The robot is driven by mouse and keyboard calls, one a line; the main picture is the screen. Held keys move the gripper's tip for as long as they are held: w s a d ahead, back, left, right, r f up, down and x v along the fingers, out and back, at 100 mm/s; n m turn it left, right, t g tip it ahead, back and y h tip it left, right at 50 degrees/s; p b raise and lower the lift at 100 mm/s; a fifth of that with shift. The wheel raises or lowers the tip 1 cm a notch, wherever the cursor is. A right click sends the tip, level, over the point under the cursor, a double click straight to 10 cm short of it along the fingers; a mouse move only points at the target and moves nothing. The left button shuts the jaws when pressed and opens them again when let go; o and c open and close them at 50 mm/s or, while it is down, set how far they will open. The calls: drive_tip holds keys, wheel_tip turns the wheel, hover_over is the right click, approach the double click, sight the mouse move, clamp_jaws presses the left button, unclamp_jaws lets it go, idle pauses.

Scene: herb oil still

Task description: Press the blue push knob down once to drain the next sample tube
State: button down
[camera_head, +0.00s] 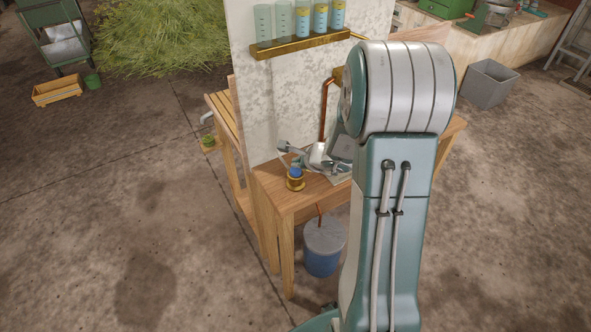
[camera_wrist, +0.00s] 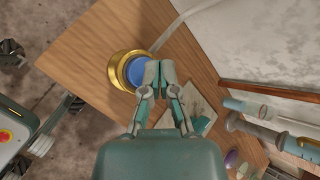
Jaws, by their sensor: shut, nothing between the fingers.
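The blue push knob (camera_head: 295,170) sits in a brass collar (camera_head: 295,184) near the front left corner of the small wooden table. In the wrist view the round blue knob (camera_wrist: 135,71) shows inside its brass ring, just left of my fingertips. My gripper (camera_head: 283,146) is shut and empty; its fingertips (camera_wrist: 160,68) overlap the knob's right edge in the wrist view. In the head view they are above and slightly left of the knob, apparently apart from it. Several sample tubes (camera_head: 302,20) stand on a brass rack; the left two look empty, the others hold blue liquid.
The wooden table (camera_head: 285,200) stands against a pale upright panel (camera_head: 262,110). A copper pipe (camera_head: 325,105) runs down the panel. A blue bucket (camera_head: 323,248) stands under the table. My arm hides the table's right part.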

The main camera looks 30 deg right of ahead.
sight(297, 171)
drive_tip(key=shift+f, duration=0.1)
drive_tip(key=shift+f, duration=0.25)
drive_tip(key=shift+f, duration=0.45)
idle(0.9)
drive_tip(key=shift+r, duration=0.85)
drive_tip(key=shift+r, duration=2.55)
